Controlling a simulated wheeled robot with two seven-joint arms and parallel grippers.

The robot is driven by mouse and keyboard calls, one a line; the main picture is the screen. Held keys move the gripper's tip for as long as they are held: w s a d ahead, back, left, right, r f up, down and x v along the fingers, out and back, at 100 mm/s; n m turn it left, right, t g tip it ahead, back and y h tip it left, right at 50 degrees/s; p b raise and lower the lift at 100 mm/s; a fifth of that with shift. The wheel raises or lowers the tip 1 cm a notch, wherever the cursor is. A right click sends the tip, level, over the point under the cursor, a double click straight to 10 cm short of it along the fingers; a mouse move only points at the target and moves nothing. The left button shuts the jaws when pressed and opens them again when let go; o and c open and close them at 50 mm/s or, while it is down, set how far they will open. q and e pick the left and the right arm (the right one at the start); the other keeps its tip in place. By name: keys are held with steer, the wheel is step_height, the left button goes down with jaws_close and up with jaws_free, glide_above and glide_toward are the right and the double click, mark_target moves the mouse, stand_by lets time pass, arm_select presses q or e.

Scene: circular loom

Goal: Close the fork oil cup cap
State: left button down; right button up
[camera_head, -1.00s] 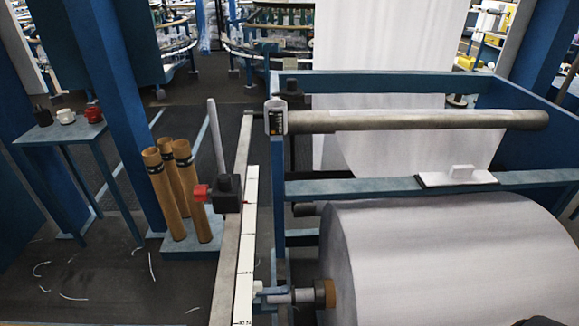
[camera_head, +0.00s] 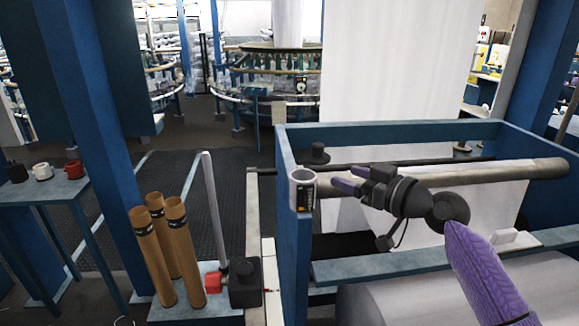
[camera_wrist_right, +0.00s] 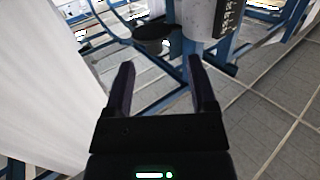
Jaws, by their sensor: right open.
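The oil cup (camera_head: 302,192) is a pale cylinder with a dark label, on the left front corner of the blue frame. Its top looks uncovered. A dark round cap with a knob (camera_head: 316,155) sits just behind and right of the cup, apart from its rim. In the right wrist view the cup (camera_wrist_right: 198,18) is at the top and the dark cap (camera_wrist_right: 153,38) is left of it, beyond the fingertips. My right gripper (camera_head: 345,185) is open and empty, right of the cup. It also shows in the wrist view (camera_wrist_right: 160,68). My left gripper is out of view.
The blue frame (camera_head: 400,133) and a long roller (camera_head: 500,175) lie around and behind my right gripper. A white fabric roll (camera_head: 400,305) is below. Brown tubes (camera_head: 165,245) stand at left, beside a side table (camera_head: 45,190) with small cups.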

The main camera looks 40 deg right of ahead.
mark_target(323, 150)
steer(key=shift+t, duration=0.5)
steer(key=w, duration=0.2)
steer(key=w+r, duration=0.1)
steer(key=w, duration=0.2)
steer(key=w+r, duration=0.1)
steer(key=w, duration=0.2)
steer(key=shift+d+r+p, duration=0.15)
steer(key=shift+p, duration=0.25)
steer(key=shift+w, duration=0.95)
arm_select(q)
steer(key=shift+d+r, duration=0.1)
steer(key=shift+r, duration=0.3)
arm_select(e)
jaws_close()
